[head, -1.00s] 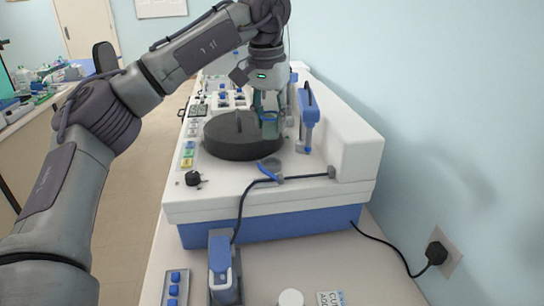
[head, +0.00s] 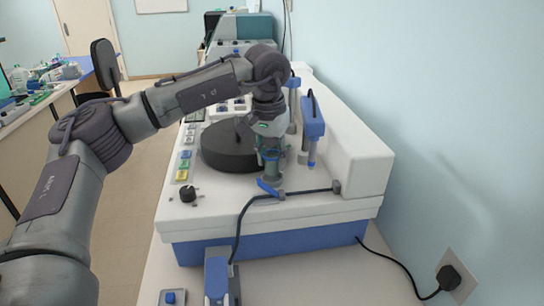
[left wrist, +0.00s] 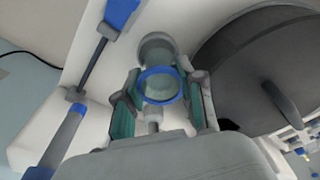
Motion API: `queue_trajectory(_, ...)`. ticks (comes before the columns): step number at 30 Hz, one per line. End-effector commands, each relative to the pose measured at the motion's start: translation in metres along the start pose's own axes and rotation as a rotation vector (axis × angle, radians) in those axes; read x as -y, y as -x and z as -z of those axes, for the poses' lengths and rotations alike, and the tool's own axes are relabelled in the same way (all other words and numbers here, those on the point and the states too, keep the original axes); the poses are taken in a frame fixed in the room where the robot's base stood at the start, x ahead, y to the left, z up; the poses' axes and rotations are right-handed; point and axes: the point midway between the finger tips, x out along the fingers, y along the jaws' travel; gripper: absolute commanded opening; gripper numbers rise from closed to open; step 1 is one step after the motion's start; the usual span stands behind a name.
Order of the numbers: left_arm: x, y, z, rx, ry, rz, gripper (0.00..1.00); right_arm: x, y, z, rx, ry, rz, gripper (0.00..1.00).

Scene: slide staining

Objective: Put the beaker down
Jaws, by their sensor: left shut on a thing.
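My left gripper (head: 271,153) hangs over the front of the white machine, at the right front of the black round lid. It is shut on the beaker (left wrist: 161,88), a clear vessel with a blue rim. In the left wrist view the beaker sits between the two fingers, with its mouth facing the camera. A grey round cup (left wrist: 157,46) on the machine shows just beyond it. In the head view the fingers hide much of the beaker, and I cannot tell whether its base touches the machine. My right gripper is not in view.
The black round lid (head: 228,158) with a raised handle is close by on the left. A blue upright post (head: 313,130) stands close on the right. A blue-topped device (head: 217,276) stands on the bench in front.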

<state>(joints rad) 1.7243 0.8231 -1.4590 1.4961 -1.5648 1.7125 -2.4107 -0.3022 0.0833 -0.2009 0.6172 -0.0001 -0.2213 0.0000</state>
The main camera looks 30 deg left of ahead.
Motion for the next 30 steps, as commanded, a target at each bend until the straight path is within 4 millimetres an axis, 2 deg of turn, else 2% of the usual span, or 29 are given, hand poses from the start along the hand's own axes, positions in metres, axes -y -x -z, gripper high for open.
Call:
queue_trajectory(4,-0.0003,-0.0055,-0.0007,-0.001,-0.001,-0.001,0.12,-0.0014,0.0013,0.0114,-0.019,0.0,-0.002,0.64)
queue_trajectory(16,-0.0004,-0.0135,-0.0018,0.0,-0.001,-0.001,0.12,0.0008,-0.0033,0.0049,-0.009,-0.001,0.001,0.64)
queue_trajectory(17,-0.0004,-0.0122,-0.0016,-0.001,-0.001,-0.001,0.43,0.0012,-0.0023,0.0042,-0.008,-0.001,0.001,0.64)
queue_trajectory(20,-0.0003,-0.012,-0.0016,-0.001,-0.001,-0.001,0.6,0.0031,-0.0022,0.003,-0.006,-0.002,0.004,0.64)
queue_trajectory(21,-0.0003,-0.012,-0.0016,-0.001,-0.001,-0.001,0.64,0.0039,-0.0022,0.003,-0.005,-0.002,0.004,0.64)
queue_trajectory(30,-0.0002,-0.0098,-0.0012,-0.001,-0.001,-0.001,0.64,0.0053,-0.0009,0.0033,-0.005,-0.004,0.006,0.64)
